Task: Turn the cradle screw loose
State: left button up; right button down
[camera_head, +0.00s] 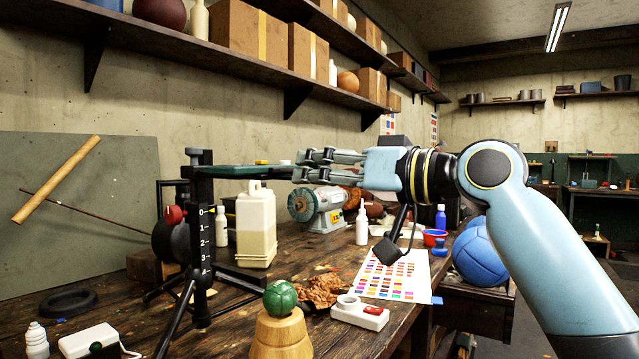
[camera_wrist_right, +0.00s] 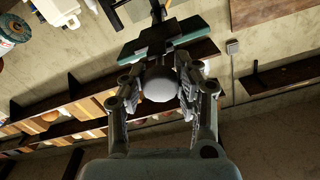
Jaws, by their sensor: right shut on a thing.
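My right gripper (camera_head: 305,165) reaches in from the right above the bench, level with the flat green arm (camera_head: 248,171) of the black scaled stand (camera_head: 202,225). In the wrist view my right gripper (camera_wrist_right: 160,88) is shut with its fingers on both sides of a pale grey round knob (camera_wrist_right: 159,84), which I take for the cradle screw. The knob sits in front of the green bar (camera_wrist_right: 172,38). In the head view the fingers hide the knob, and its thread cannot be seen. My left gripper is not in view.
A green ball (camera_head: 280,297) rests on a wooden block (camera_head: 281,337) at the front. A cream jug (camera_head: 256,228), a bench grinder (camera_head: 319,207) and a white bottle (camera_head: 362,224) stand behind. A blue ball (camera_head: 482,256) lies at right. Shelves (camera_head: 230,67) run above.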

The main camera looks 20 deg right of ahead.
jog(key=shift+f+n, duration=0.15)
jog(key=shift+n, duration=0.35)
jog(key=c, duration=0.9)
grip_release()
jog(key=v, duration=1.2)
